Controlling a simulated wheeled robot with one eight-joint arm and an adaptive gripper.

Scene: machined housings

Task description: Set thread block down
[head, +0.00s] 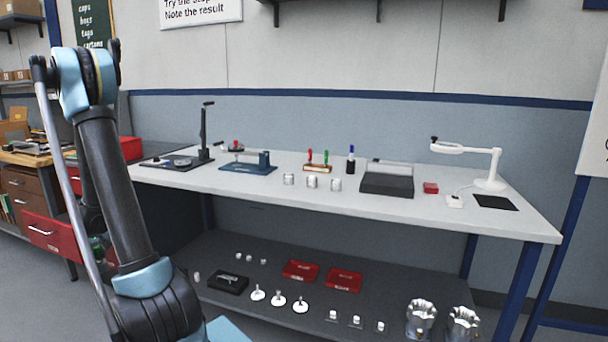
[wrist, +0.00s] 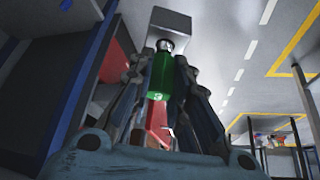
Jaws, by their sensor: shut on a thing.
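In the wrist view a plain grey block (wrist: 172,27), which looks like the thread block, sits at the far end of a gauge. The gauge has a metal collar, a green handle (wrist: 161,76) marked "3", and a red part (wrist: 157,120) nearer the camera. My gripper (wrist: 165,68) is shut on the green handle, with a finger along each side. The block is beyond the fingertips, touching the gauge end; whether it is threaded on is hidden.
The white workbench (head: 405,218) carries a rack (head: 317,168) with red and green handles, several small metal cylinders, a dark box (head: 387,184) and a magnifier lamp (head: 490,170). Clear bench top lies along its front edge. The lower shelf (head: 305,250) holds red boxes and metal parts.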

